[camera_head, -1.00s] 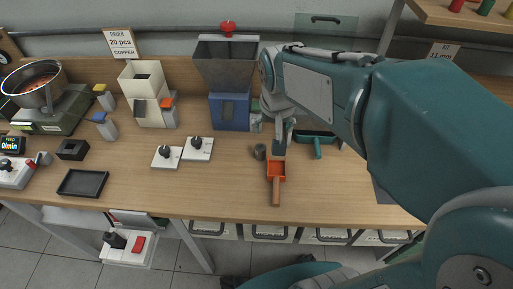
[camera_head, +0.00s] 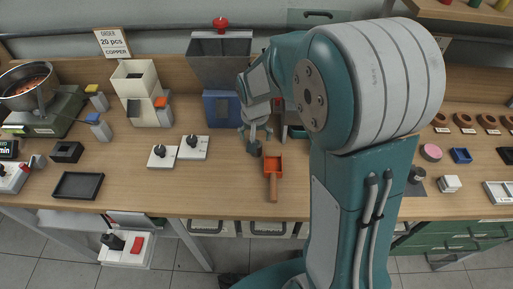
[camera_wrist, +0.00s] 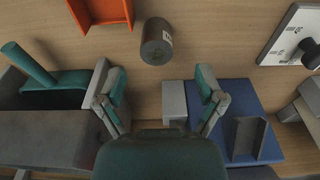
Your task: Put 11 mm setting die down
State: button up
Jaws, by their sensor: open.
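The setting die (camera_head: 255,149) is a small dark grey cylinder on the wooden table, left of the orange scoop. In the wrist view it stands as a grey cylinder (camera_wrist: 156,45) with a small pale label, its top facing the camera. My gripper (camera_head: 255,131) is just above and behind the die in the head view. In the wrist view the two teal-and-grey fingers (camera_wrist: 160,85) are spread wide with nothing between them. The die lies beyond the fingertips, apart from both.
The orange scoop (camera_head: 273,165) lies right of the die. A blue base (camera_head: 222,112) carrying a grey hopper (camera_head: 222,62) stands behind it. Two white plates with black knobs, one here (camera_head: 193,146), lie to the left. The table front (camera_head: 225,190) is clear.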

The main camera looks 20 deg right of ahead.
jog(key=f, duration=0.4)
jog(key=shift+w+d+f, duration=0.15)
jog(key=shift+d+f, duration=0.05)
jog(key=shift+f, duration=0.05)
grip_shut()
jog(key=shift+r, duration=0.15)
